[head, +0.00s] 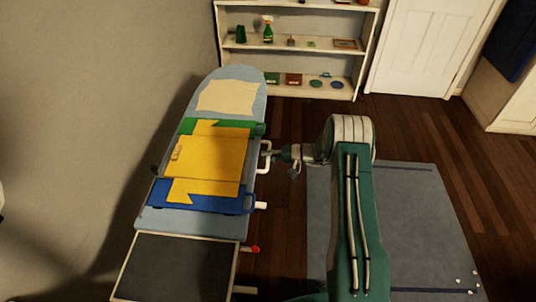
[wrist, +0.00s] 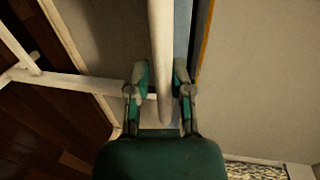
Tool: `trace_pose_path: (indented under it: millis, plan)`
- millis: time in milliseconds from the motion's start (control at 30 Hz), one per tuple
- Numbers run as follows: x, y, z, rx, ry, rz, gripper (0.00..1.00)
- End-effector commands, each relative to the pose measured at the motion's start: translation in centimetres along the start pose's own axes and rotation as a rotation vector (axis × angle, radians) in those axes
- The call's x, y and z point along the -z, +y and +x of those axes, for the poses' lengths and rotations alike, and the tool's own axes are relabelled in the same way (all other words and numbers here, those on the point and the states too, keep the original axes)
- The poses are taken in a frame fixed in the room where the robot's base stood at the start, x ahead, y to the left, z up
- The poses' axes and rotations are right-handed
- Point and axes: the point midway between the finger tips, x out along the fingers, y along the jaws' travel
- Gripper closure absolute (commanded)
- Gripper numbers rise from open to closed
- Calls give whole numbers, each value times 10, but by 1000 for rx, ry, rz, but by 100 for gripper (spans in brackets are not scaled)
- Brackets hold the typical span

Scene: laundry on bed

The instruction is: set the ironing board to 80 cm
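The ironing board (head: 208,222) has a pale blue cover and stands along the left wall in the head view. White bars stick out on its right side, among them a looped bar (head: 264,159) and a red-tipped lever (head: 254,249). My gripper (head: 274,155) is at the looped bar, beside the board's edge. In the wrist view my gripper (wrist: 161,76) has one finger on each side of a white bar (wrist: 161,45). The fingers are close to the bar; whether they press on it cannot be told. No height marking is readable.
A yellow garment (head: 212,160) lies on green and blue pieces on the board, with a cream cloth (head: 230,97) beyond. A dark panel (head: 180,268) is at the board's near end. White shelves (head: 335,60) stand behind. A grey rug (head: 420,225) covers floor at right.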

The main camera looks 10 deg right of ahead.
Motion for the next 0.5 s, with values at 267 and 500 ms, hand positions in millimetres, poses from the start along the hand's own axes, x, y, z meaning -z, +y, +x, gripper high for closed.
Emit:
trace_pose_path:
  millis: [267, 500]
  plan:
    - [-1, 1, -2, 3, -1, 2, 46]
    - [1, 0, -16, 7, 4, 1, 46]
